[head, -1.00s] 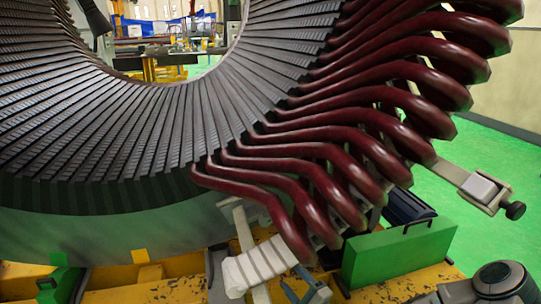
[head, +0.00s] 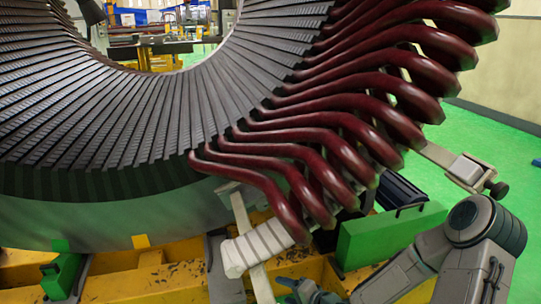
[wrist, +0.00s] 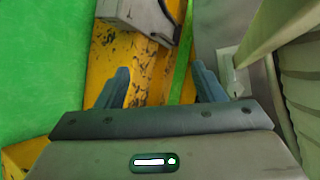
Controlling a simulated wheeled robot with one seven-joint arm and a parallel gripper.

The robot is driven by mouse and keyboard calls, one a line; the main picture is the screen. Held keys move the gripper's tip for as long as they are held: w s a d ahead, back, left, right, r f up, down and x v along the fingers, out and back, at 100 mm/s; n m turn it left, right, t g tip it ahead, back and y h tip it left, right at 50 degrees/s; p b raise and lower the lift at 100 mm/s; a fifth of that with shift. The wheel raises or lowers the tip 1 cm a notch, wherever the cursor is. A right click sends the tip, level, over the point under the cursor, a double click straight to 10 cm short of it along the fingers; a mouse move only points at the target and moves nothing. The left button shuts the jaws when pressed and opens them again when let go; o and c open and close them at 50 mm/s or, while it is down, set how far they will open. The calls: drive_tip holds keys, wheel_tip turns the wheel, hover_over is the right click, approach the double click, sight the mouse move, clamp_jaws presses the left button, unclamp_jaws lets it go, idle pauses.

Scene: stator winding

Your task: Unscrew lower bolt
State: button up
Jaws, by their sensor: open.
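No lower bolt can be made out in either view. A dark knob (head: 497,189) sits on the end of a pale clamp bar (head: 452,166) at the right of the head view. A pale upright strip (head: 246,232) crosses a white ribbed bar (head: 257,246) below the dark red coils (head: 290,190). My gripper (head: 303,291) is at the lower edge of the head view, below and right of that bar, partly cut off. In the wrist view my gripper (wrist: 163,85) is open, its two blue fingers apart with nothing between them.
The stator core (head: 110,110) fills the upper left. A green box (head: 385,236) stands close to my arm. The worn yellow base (head: 180,280) lies below. In the wrist view a pale bar (wrist: 262,35) and a ribbed piece (wrist: 303,75) are close at right; green floor is clear left.

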drive_tip(key=s+d+r+n+g+h, duration=0.3)
drive_tip(key=d+r+h, duration=0.1)
drive_tip(key=d+h, duration=0.15)
drive_tip(key=s+d+r+n+g+h, duration=0.2)
drive_tip(key=s+d+r+n+h, duration=0.15)
drive_tip(key=d, duration=0.25)
drive_tip(key=s+a+r+n+g+p, duration=0.1)
drive_tip(key=s+a+r+n+g, duration=0.15)
drive_tip(key=s+r, duration=1.15)
wheel_tip(320, 180, up, 42)
drive_tip(key=m+t+p, duration=0.1)
drive_tip(key=p, duration=3.7)
drive_tip(key=shift+w+d, duration=0.2)
drive_tip(key=shift+d, duration=0.2)
